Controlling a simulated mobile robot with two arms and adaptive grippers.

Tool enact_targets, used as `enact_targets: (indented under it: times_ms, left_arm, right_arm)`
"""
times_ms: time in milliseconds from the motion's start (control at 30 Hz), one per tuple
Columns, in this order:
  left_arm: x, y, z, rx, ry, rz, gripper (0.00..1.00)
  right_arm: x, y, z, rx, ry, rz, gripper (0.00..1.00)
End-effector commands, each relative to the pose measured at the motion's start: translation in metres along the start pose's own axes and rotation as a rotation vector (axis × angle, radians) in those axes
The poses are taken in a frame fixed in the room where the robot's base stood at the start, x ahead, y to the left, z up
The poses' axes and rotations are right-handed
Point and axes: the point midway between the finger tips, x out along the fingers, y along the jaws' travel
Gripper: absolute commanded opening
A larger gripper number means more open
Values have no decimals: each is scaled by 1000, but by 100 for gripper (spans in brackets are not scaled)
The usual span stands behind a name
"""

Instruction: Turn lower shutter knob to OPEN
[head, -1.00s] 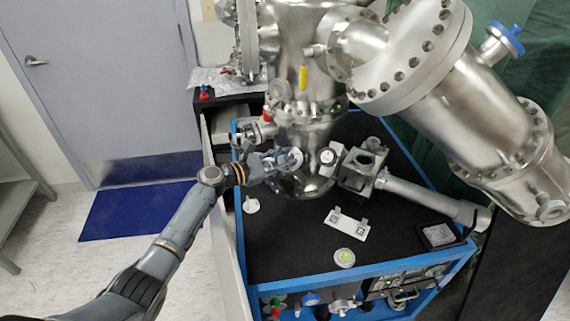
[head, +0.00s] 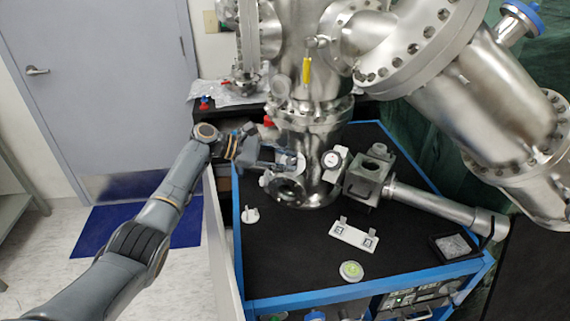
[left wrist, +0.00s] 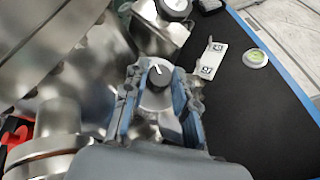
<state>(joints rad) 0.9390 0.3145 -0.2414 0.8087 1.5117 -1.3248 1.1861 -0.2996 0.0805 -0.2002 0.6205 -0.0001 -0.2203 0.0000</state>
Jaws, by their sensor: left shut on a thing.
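The lower shutter knob (left wrist: 159,76) is a dark round knob with a white pointer line, on a pale disc at the steel chamber. In the left wrist view its pointer slants up and slightly left. My left gripper (left wrist: 157,82) has one blue-grey finger on each side of the knob and is shut on it. In the head view my left gripper (head: 282,162) reaches in from the left at the lower chamber (head: 313,160), and its fingers mostly hide the knob. I cannot read any OPEN label. My right gripper is not in view.
A white bracket plate (head: 353,233) and a green-topped disc (head: 351,271) lie on the black tabletop (head: 300,245). A flanged port is close below the fingers.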

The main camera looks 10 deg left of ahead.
Motion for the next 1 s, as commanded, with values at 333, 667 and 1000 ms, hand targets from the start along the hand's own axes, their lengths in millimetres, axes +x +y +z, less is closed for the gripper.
enact_targets:
  times_ms: [333,667,1000]
  left_arm:
    - [1,-1,0,4,0,-10,0]
    - [1,-1,0,3,-1,-8,50]
    - [-14,0,-1,3,0,-6,50]
  right_arm:
    - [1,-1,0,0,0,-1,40]
    - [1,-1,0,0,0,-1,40]
    - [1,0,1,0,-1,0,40]
